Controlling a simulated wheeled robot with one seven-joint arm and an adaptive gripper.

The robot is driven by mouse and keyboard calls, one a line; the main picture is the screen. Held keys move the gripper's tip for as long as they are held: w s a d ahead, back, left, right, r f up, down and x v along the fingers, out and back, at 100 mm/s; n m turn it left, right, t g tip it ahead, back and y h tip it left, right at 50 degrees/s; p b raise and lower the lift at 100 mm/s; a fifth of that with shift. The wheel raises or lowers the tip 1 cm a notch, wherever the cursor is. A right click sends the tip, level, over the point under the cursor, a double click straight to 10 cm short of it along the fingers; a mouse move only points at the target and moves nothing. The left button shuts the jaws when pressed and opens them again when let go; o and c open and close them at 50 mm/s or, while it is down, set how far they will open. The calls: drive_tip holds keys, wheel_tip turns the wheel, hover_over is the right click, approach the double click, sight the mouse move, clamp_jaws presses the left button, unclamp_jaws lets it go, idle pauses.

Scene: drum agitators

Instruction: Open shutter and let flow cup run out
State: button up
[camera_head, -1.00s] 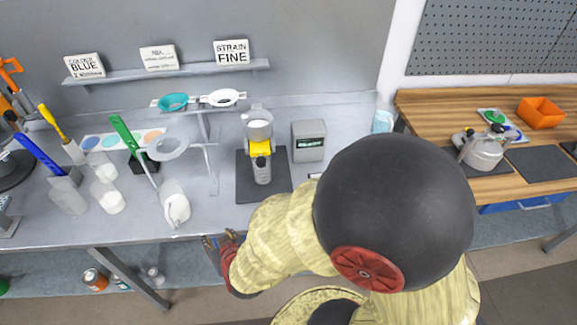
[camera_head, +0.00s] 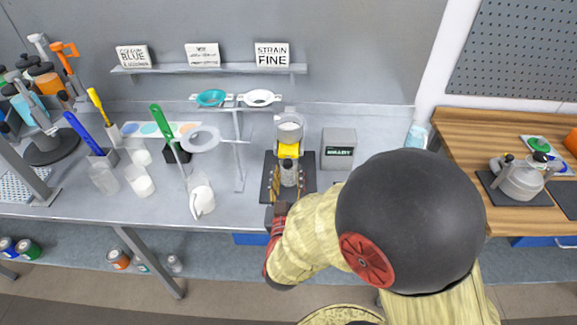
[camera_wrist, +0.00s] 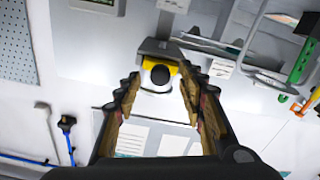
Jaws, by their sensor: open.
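The flow cup (camera_head: 290,131) is a grey cup held upright on a stand over a dark mat (camera_head: 308,182). A yellow shutter part (camera_head: 289,150) sits just under it. In the wrist view the yellow shutter (camera_wrist: 147,66) shows with a round black knob (camera_wrist: 160,75) in front of it. My gripper (camera_wrist: 160,86) is open, with one finger to each side of the knob in that view and no clear contact. In the head view my gripper (camera_head: 287,187) is in front of the stand and hides its lower part. The cup's contents cannot be made out clearly.
A grey box with a display reading READY (camera_head: 338,150) stands right of the stand. A strainer rack (camera_head: 238,150) and a white jug (camera_head: 201,194) are to the left. A wooden bench (camera_head: 470,135) with a kettle-like vessel (camera_head: 522,178) is at the right.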

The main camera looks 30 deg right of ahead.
sight(288, 168)
drive_tip(key=shift+x, duration=2)
drive_tip(key=c, duration=0.3)
clamp_jaws()
